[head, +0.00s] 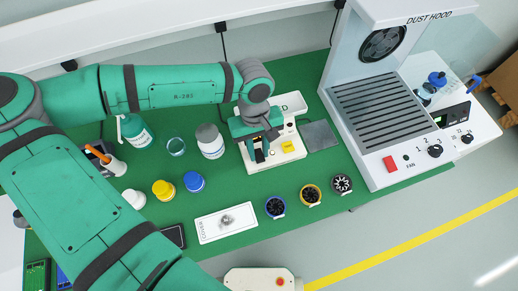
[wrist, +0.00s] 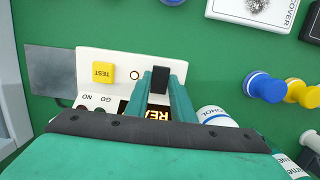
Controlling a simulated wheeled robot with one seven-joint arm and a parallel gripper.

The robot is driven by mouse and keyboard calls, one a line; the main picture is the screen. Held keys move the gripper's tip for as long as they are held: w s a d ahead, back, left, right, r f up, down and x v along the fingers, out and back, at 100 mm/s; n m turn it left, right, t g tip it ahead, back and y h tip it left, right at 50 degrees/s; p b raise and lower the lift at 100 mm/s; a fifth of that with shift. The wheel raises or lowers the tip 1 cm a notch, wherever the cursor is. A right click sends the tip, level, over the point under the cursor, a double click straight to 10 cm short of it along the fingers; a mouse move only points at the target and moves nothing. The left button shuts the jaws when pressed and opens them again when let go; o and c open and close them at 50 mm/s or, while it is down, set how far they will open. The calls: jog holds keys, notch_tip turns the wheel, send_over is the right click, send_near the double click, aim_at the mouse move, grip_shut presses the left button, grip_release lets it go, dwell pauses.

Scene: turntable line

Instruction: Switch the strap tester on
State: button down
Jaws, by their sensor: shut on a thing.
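The strap tester is a white box (head: 262,167) on the green bench. In the wrist view its white top (wrist: 120,65) carries a yellow TEST button (wrist: 102,73), a small round ring, marks GO and NO, and a display (wrist: 158,115) with lit orange letters, "REA", the rest hidden. My gripper (wrist: 161,88) is over the tester, its two green fingers shut on a black switch (wrist: 160,75) on the top. In the head view my gripper (head: 258,152) is beside the yellow button. Which way the switch is set I cannot tell.
A grey plate (head: 319,135) adjoins the tester's right side in the head view. The dust hood (head: 382,120) is at the right. Blue and yellow knobs (head: 193,182) and a white COVER plate (head: 226,222) lie nearer the front.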

aim_at(257, 150)
jog(key=c, duration=1.5)
grip_release()
jog(key=shift+r, duration=0.1)
jog(key=r, duration=0.3)
jog(key=w+r, duration=0.1)
jog(key=r, duration=0.6)
jog(key=shift+w+a+r, duration=0.15)
jog(key=shift+w+r, duration=0.15)
jog(key=shift+a, duration=0.1)
